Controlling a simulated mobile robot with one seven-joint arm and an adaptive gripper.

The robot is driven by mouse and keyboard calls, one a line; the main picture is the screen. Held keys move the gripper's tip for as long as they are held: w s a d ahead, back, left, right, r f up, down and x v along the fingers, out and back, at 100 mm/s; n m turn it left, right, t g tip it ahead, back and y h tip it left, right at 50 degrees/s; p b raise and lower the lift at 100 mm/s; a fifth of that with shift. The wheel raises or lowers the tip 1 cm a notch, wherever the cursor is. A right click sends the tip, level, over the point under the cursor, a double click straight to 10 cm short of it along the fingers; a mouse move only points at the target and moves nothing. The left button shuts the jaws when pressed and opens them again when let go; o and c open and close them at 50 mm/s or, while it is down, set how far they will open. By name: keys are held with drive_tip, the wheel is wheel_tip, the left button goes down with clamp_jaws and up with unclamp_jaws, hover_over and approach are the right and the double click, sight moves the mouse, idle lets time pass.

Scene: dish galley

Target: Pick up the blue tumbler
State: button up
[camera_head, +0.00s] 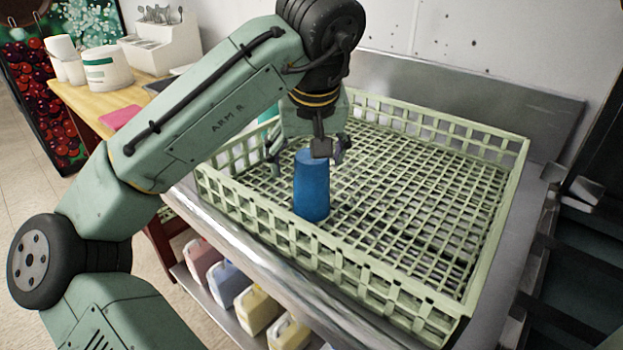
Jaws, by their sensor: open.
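The blue tumbler (311,187) stands upright inside the pale green dish rack (415,322), near the rack's left front side. My gripper (318,153) is right above and around the top of the tumbler, with its fingers pointing down. The jaws are open. One dark finger part overlaps the tumbler's rim in the picture, and I cannot tell if it touches. The far side of the tumbler's top is hidden by the gripper.
The rack's lattice walls surround the tumbler; its floor to the right is empty. The rack sits on a metal counter (250,245). Several coloured jugs (257,309) stand on a shelf below. A wooden table (95,98) at the left holds white containers (108,68) and a cutlery holder (165,42).

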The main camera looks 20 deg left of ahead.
drive_tip(key=shift+w+d+p+x, duration=0.1)
drive_tip(key=shift+w+p+x, duration=0.1)
drive_tip(key=shift+x, duration=0.65)
drive_tip(key=shift+w+d+p+x, duration=0.1)
drive_tip(key=shift+p+x, duration=0.05)
drive_tip(key=shift+x, duration=0.7)
drive_tip(key=shift+w+d+p+x, duration=0.1)
drive_tip(key=shift+p+x, duration=0.1)
drive_tip(key=shift+x, duration=0.6)
drive_tip(key=shift+c, duration=0.2)
drive_tip(key=c, duration=1.3)
drive_tip(key=shift+o, duration=0.2)
drive_tip(key=shift+r, duration=0.1)
